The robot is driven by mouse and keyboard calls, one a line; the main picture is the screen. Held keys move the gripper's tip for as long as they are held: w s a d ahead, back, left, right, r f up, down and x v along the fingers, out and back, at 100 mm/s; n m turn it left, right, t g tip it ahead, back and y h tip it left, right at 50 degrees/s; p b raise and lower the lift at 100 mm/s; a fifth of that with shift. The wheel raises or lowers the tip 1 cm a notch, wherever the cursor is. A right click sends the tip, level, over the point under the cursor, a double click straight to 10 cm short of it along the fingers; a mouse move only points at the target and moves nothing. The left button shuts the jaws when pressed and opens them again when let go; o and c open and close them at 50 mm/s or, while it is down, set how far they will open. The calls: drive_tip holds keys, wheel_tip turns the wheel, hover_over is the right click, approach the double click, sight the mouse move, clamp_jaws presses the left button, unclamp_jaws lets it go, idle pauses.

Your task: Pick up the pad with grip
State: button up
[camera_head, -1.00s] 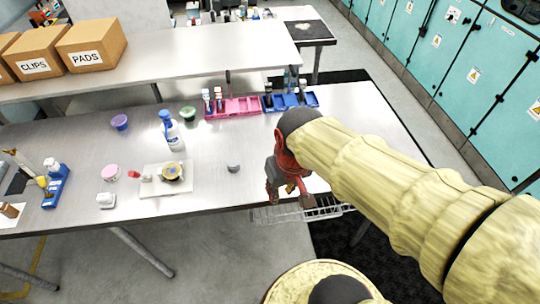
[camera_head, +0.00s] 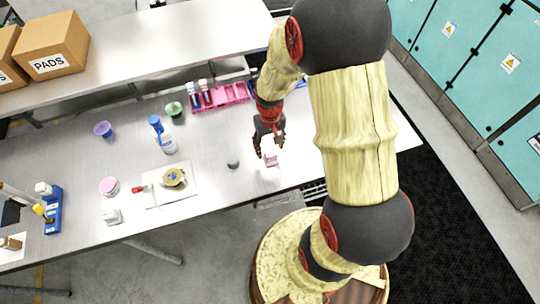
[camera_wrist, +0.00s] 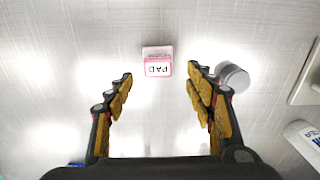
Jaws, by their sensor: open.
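The pad (camera_wrist: 158,62) is a small pink and white block with the letters PAD on it, seen upside down in the wrist view. It lies on the steel table between and slightly beyond the fingertips of my open gripper (camera_wrist: 160,80). No finger appears to touch it. In the head view the pad (camera_head: 270,157) shows just below my gripper (camera_head: 268,140), near the table's front edge. Its grip is hard to make out.
A small grey round piece (camera_head: 233,163) lies left of the pad; it also shows beside the right finger in the wrist view (camera_wrist: 233,77).

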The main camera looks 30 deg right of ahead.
sight(271, 154)
wheel_tip(271, 154, down, 4)
drive_tip(key=shift+s+d+f, duration=0.15)
drive_tip(key=shift+f, duration=0.65)
drive_tip(key=c, duration=0.3)
drive_tip(key=c, duration=0.9)
